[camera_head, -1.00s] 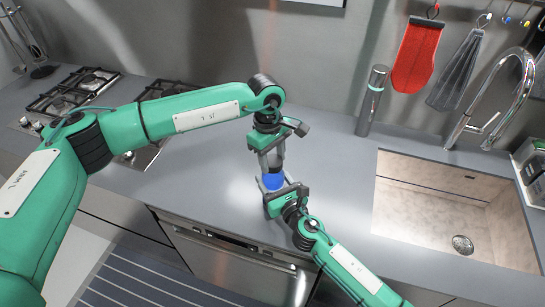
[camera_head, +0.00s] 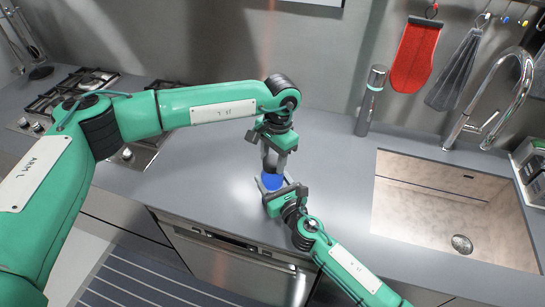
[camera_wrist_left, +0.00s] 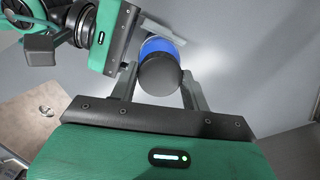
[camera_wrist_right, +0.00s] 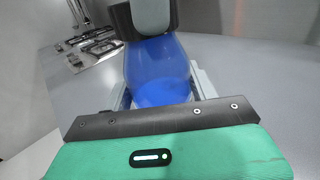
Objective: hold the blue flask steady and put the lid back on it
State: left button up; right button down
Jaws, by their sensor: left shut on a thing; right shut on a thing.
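The blue flask (camera_head: 271,182) stands upright on the grey counter. My right gripper (camera_head: 280,193) is shut around its body, and the right wrist view shows the blue body (camera_wrist_right: 160,75) between the fingers. My left gripper (camera_head: 273,160) is above the flask. It is shut on the dark round lid (camera_wrist_left: 159,75), which shows between its fingers in the left wrist view. The lid is over the top of the flask, with the blue rim (camera_wrist_left: 157,46) visible past it. Whether lid and flask touch is hard to tell, because the fingers cover the join.
The sink (camera_head: 455,205) with its tap (camera_head: 497,100) is at the right. A tall grey bottle (camera_head: 371,100) stands by the back wall. The gas hob (camera_head: 75,92) is at the left. Counter around the flask is clear.

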pick_arm(q)
jog(key=shift+r+m, duration=0.1)
jog(key=shift+m, duration=1)
jog(key=o, duration=0.9)
jog(key=shift+o, duration=0.2)
jog(key=shift+r, duration=2.2)
jog(key=shift+c, duration=0.4)
